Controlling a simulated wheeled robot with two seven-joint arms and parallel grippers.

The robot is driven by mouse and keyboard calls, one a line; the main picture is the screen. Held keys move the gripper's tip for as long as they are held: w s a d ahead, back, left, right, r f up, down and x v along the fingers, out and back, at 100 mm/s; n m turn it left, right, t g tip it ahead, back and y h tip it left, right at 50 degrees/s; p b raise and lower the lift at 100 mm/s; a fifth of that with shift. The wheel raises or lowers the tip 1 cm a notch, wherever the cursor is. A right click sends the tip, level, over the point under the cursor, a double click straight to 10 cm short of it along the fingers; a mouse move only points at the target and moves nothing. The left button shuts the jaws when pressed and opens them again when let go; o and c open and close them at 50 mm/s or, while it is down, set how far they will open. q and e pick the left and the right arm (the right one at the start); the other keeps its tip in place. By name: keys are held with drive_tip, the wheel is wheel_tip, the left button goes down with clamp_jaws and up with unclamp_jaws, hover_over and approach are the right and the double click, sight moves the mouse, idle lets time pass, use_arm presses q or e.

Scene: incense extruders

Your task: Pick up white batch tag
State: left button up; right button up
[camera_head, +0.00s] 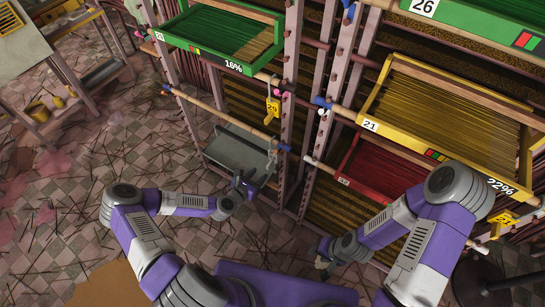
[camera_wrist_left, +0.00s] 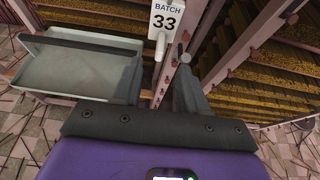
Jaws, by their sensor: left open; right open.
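The white batch tag (camera_wrist_left: 164,20), printed "BATCH 33", shows at the top of the left wrist view, cut by its edge. A pale stem hangs below its plate. My left gripper (camera_wrist_left: 160,62) is open, with the tag's stem in the picture between its two fingertips. I cannot tell how far apart in depth they are. In the head view my left gripper (camera_head: 262,163) is by the rack's left bay, and I cannot make out the white tag there. My right gripper (camera_head: 325,260) is low in front of the rack, partly hidden by its arm.
A grey tray (camera_head: 232,152) sits on the rack left of my left gripper. A yellow tag (camera_head: 273,107) hangs above. Green (camera_head: 213,50), yellow (camera_head: 385,105) and red (camera_head: 378,180) trays fill nearby shelves. Rack posts and pegs stand close by. The littered tiled floor is open at left.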

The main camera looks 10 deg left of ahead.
sight(268, 165)
use_arm(q)
drive_tip(key=x, duration=0.2)
drive_tip(key=b+x, duration=0.1)
drive_tip(key=x, duration=0.1)
drive_tip(key=b+x, duration=0.1)
drive_tip(key=x, duration=0.1)
drive_tip(key=shift+w+d+r, duration=0.1)
drive_tip(key=shift+w+r, duration=0.05)
drive_tip(key=shift+w, duration=0.2)
clamp_jaws()
